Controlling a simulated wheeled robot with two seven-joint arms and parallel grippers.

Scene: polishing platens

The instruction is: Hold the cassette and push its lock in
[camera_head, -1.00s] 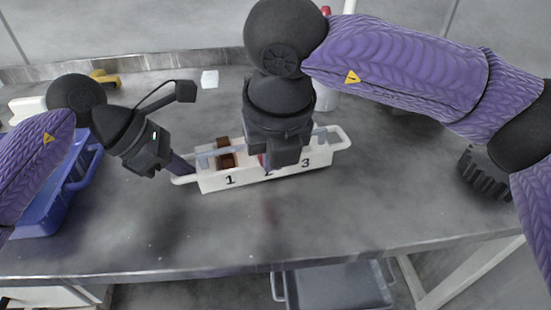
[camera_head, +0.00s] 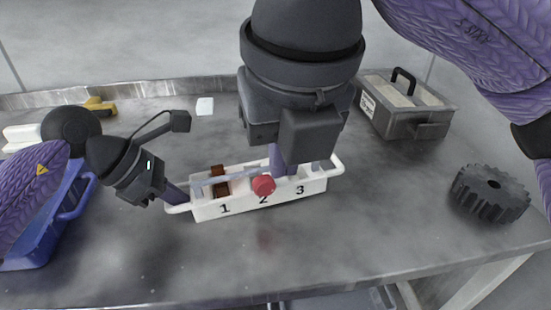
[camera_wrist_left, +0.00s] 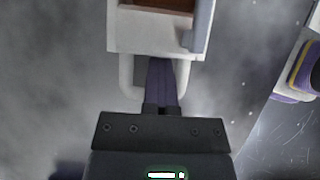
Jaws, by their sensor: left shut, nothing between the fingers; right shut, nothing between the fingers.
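The cassette (camera_head: 212,209) is a white tray marked 1, 2 and 3, with a loop handle at each end and a grey bar along its top. A red round knob (camera_head: 263,185), which looks like the lock, sits on its front side above the 2. A brown piece (camera_head: 220,181) is in compartment 1. My left gripper (camera_head: 180,192) is shut at the left handle, with its fingers within the loop; the left wrist view also shows the fingers (camera_wrist_left: 161,85) there. My right gripper (camera_head: 283,160) is shut and points down behind the knob, over the cassette; its fingertips are partly hidden.
A blue bin (camera_head: 45,225) stands at the left. A grey box with a black handle (camera_head: 405,110) is at the back right. A black gear (camera_head: 488,193) lies at the right. The table's front (camera_head: 330,255) is clear.

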